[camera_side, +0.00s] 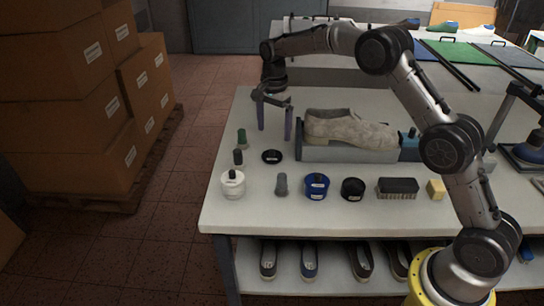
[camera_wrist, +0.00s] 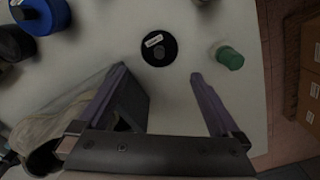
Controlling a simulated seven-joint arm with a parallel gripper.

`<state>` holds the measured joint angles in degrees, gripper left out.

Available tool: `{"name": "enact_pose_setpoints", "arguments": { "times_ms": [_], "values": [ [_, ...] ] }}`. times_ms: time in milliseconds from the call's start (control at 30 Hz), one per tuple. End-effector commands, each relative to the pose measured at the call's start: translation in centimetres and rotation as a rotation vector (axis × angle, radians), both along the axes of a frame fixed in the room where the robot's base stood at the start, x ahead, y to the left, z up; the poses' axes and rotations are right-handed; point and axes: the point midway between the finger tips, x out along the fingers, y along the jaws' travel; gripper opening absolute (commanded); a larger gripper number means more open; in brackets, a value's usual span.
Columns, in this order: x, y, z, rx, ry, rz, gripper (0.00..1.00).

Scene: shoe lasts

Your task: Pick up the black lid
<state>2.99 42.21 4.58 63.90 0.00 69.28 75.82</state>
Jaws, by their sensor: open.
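The black lid (camera_side: 272,156) is a flat round disc with a small white label, lying on the white table. In the wrist view the lid (camera_wrist: 159,48) lies just beyond the fingertips, roughly centred between them. My gripper (camera_side: 274,132) is open and empty, its two purple fingers pointing down above the table, just behind the lid in the side view. The fingers also show in the wrist view (camera_wrist: 159,73), well apart, with nothing between them.
A grey shoe (camera_side: 350,130) rests on a block to the right. A blue jar (camera_side: 316,186) and black jar (camera_side: 352,189) stand in front.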

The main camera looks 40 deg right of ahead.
Motion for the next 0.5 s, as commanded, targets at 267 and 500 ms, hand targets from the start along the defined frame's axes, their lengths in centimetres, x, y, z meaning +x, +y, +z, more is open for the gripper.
{"name": "enact_pose_setpoints", "arguments": {
  "times_ms": [267,500],
  "values": [
    [-0.1,0.1,-2.4,0.0,0.002,0.001,1.0],
    [-0.4,0.7,-5.5,0.0,0.004,0.001,1.0]
  ]
}}
